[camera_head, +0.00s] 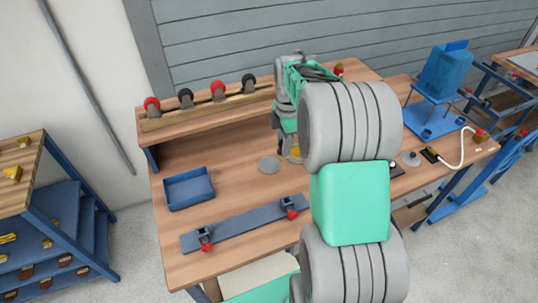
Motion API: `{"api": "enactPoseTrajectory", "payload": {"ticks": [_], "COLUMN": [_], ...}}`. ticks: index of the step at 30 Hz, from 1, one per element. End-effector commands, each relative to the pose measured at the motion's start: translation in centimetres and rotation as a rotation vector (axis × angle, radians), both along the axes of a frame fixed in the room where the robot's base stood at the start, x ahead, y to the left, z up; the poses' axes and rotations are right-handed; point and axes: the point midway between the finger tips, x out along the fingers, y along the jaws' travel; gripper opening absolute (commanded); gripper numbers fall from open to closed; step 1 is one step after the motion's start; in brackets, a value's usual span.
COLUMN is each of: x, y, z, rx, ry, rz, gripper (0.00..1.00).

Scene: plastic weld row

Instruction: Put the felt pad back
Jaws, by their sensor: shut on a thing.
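My gripper (283,149) points down over the middle of the wooden workbench (235,185), left of my large arm links. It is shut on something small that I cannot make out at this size. A flat grey disc (268,165) lies on the bench just below and left of the fingertips. A small yellow round thing (295,152) shows just right of the fingertips, partly covered by my arm. I cannot tell for sure which thing is the felt pad. My arm hides the right middle of the bench.
A blue tray (188,188) stands at the bench's left. A blue-grey bar with red-knobbed clamps (245,227) lies along the front. A raised back shelf (205,112) carries red and black knobs. At the right stand a blue fixture (443,75) and a grey disc (411,159).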

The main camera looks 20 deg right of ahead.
Motion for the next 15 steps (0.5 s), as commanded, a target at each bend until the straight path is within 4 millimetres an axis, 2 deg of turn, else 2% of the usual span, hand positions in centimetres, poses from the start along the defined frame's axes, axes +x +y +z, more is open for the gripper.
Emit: {"api": "enactPoseTrajectory", "payload": {"ticks": [1,6,13,15], "x": [1.3,4.0,5.6,5.4], "y": [0.7,2.0,2.8,2.7], "z": [-0.4,-4.3,-6.7,-7.9], "rx": [0.001,0.0,0.0,0.001], "ry": [0.004,0.004,0.003,0.005], "rz": [0.004,0.001,-0.001,-0.002], "gripper": [0.0,0.0,0.0,0.0]}}
